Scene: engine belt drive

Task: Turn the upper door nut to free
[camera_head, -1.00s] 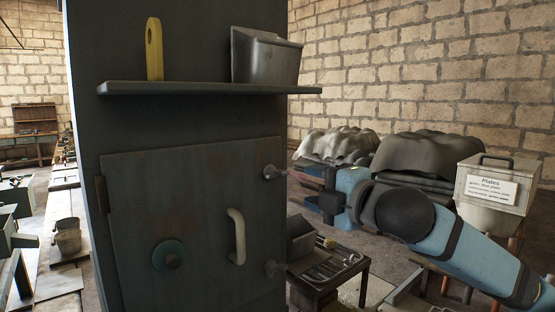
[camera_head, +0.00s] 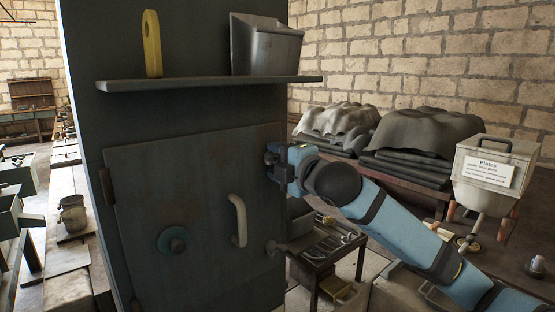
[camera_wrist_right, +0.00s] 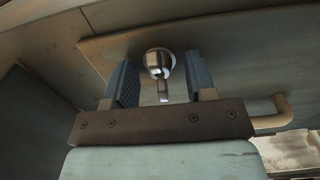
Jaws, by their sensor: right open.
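The dark metal cabinet door (camera_head: 195,195) is closed. In the right wrist view the upper door nut (camera_wrist_right: 158,62), a shiny rounded metal piece with a short tab, sits between the two fingers of my right gripper (camera_wrist_right: 162,82). The fingers stand apart on either side of it, with gaps visible on both sides. In the head view my right gripper (camera_head: 274,163) is at the door's upper right edge and hides the upper nut. The lower door nut (camera_head: 274,247) shows below it on the same edge. My left gripper is not in view.
A tool table (camera_head: 325,252) stands right of the cabinet, below my right arm.

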